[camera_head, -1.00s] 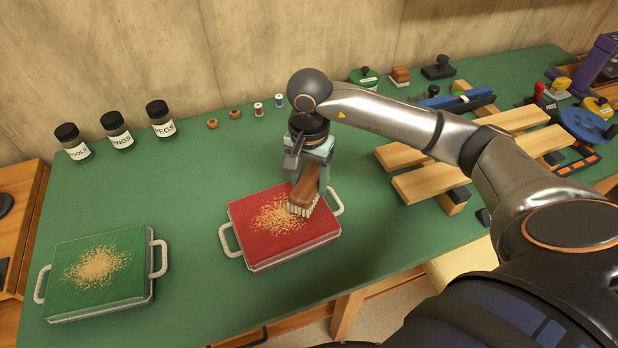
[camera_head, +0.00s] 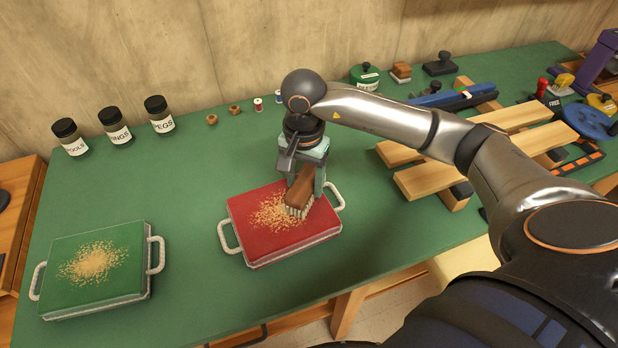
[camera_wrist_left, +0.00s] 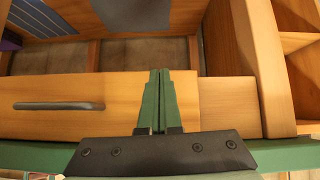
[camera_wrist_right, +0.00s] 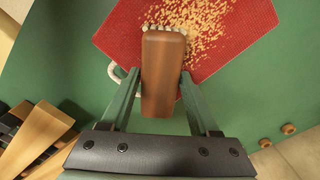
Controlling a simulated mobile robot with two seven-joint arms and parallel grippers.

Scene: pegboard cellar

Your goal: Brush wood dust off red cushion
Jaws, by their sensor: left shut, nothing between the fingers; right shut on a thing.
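The red cushion (camera_head: 285,236) lies on the green bench top with white rope handles at its left and right ends. Wood dust (camera_head: 275,212) is spread over its upper middle. My right gripper (camera_head: 306,184) is shut on the wooden brush (camera_head: 300,193), whose pale bristles are at the right edge of the dust. In the right wrist view the brush handle (camera_wrist_right: 163,75) sits between the fingers, with the bristles by the dust on the red cushion (camera_wrist_right: 120,38). My left gripper (camera_wrist_left: 159,100) is shut and empty, in front of a wooden drawer front.
A green cushion (camera_head: 70,285) with its own dust lies at the left. Several dark-lidded jars (camera_head: 115,125) and small spools stand along the back. Wooden slats (camera_head: 470,150) and tools fill the right. Bare bench lies between the cushions.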

